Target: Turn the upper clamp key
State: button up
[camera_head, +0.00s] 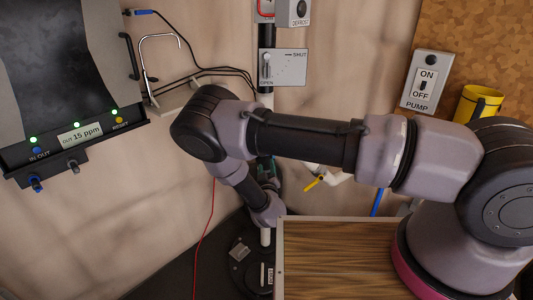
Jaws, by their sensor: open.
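My arm reaches from the right across the middle of the head view, bends at a dark elbow joint and runs down to a lilac wrist. The wrist ends just above a dark round base on the floor. I cannot make out the fingers of my gripper; they are hidden behind the wrist or too small. A dark and teal fitting (268,167) shows partly behind the arm on the black vertical pipe. I cannot tell a clamp key there, upper or lower.
A yellow-handled valve (314,184) sits right of the pipe. A lever panel (283,68) marked OPEN and SHUT and a pump switch (427,81) are on the wall. A wooden board (340,265) lies below the arm.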

jog(key=w, duration=1)
jog(key=shift+a, duration=0.35)
grip_shut()
